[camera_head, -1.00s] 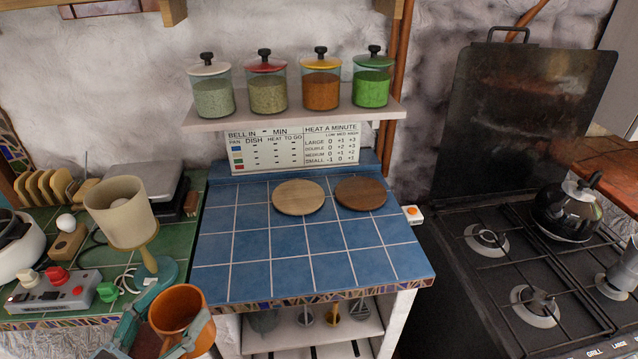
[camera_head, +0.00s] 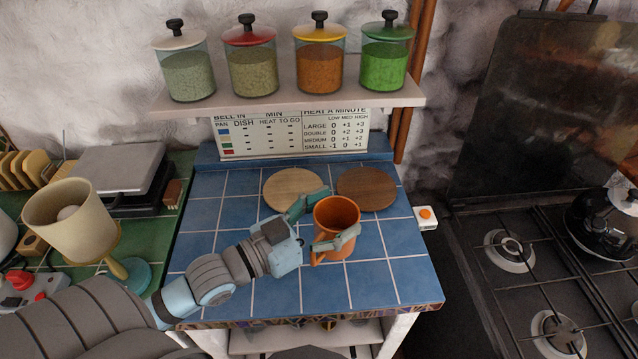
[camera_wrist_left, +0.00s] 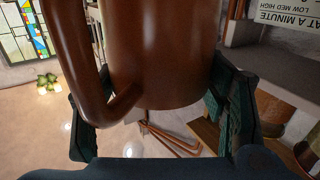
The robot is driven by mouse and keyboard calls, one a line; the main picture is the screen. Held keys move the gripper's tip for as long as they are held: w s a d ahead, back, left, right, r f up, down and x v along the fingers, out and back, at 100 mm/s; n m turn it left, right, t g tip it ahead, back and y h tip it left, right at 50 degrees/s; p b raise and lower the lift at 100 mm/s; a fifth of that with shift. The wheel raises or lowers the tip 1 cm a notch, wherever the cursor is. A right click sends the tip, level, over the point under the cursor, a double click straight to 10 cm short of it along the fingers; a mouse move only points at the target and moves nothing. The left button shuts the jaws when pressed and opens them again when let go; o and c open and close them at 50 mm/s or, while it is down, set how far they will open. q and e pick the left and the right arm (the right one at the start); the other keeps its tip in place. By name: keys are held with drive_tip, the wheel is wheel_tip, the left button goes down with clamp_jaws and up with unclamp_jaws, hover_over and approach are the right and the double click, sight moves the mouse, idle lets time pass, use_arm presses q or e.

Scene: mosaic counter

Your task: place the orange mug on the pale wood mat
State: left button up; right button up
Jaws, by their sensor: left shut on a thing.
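The orange mug (camera_head: 337,215) is held by my left gripper (camera_head: 322,224), whose fingers close around its sides. Its opening faces up and its handle points toward the front left. The mug is over the blue tiled counter, in front of the two round mats; its height above the tiles is hard to tell. The pale wood mat (camera_head: 290,187) lies at the back of the counter, left of the dark one, bare, its front right edge partly hidden by a finger. In the wrist view the mug (camera_wrist_left: 165,50) fills the space between the fingers. My right gripper is not in view.
A dark wood mat (camera_head: 367,190) lies just right of the pale one. A shelf (camera_head: 280,99) with several lidded jars hangs above the back. A beige lamp (camera_head: 72,212) stands at left. A stove (camera_head: 540,270) is at right. The counter's front right is clear.

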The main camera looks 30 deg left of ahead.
use_arm(q)
drive_tip(key=w+a+n+t+y+b, duration=0.1)
drive_tip(key=w+a+n+y+b, duration=0.25)
drive_tip(key=w+a+y, duration=0.55)
drive_tip(key=w+a+n+y+b, duration=0.25)
drive_tip(key=w+a+n, duration=0.35)
drive_tip(key=a, duration=0.6)
drive_tip(key=shift+m+y, duration=0.55)
drive_tip(key=shift+m, duration=0.1)
drive_tip(key=f, duration=0.3)
drive_tip(key=f+b, duration=0.1)
drive_tip(key=f, duration=0.2)
drive_tip(key=w+f, duration=0.1)
drive_tip(key=f, duration=0.3)
drive_tip(key=shift+a+b, duration=0.3)
drive_tip(key=shift+b, duration=0.1)
drive_tip(key=shift+s+r, duration=0.15)
drive_tip(key=o, duration=1.8)
